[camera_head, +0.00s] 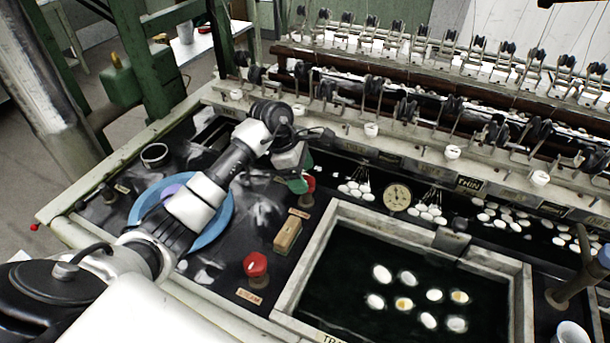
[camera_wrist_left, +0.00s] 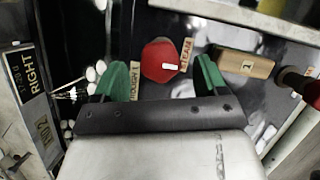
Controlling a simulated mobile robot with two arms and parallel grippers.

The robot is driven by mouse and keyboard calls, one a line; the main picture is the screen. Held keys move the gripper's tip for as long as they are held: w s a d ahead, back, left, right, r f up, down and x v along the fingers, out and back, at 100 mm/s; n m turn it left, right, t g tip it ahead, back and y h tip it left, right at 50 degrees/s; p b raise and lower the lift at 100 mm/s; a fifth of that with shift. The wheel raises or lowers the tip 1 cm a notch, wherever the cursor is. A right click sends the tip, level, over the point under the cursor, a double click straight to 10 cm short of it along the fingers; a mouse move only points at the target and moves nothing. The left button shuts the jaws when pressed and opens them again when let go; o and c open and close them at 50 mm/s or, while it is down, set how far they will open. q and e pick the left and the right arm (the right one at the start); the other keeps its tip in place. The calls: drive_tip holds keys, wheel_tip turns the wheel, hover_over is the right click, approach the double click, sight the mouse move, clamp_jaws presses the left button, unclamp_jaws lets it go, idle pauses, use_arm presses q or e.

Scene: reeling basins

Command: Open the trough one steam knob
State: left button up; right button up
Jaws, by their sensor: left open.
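A red knob (camera_head: 308,186) stands on the dark bench top beside the left gripper's tips. In the left wrist view the red knob (camera_wrist_left: 158,58) has a white mark, with a STEAM label (camera_wrist_left: 186,55) to its right and a TROUGH 1 label (camera_wrist_left: 135,80) to its left. My left gripper (camera_head: 300,172) is open with green fingers. In the wrist view the left gripper (camera_wrist_left: 162,74) has a finger on each side of this knob, with gaps; contact does not show. My right gripper is out of view.
A second red knob (camera_head: 256,264) with a STEAM label (camera_head: 248,297) stands nearer me. A wooden block (camera_head: 288,235) marked 1 lies between the knobs. A basin (camera_head: 397,228) of dark water with cocoons is to the right. A blue bowl (camera_head: 218,222) sits under my arm.

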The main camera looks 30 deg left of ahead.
use_arm(q)
drive_tip(key=shift+x, duration=0.9)
drive_tip(key=shift+c, duration=0.3)
drive_tip(key=c, duration=0.9)
drive_tip(key=shift+o, duration=0.2)
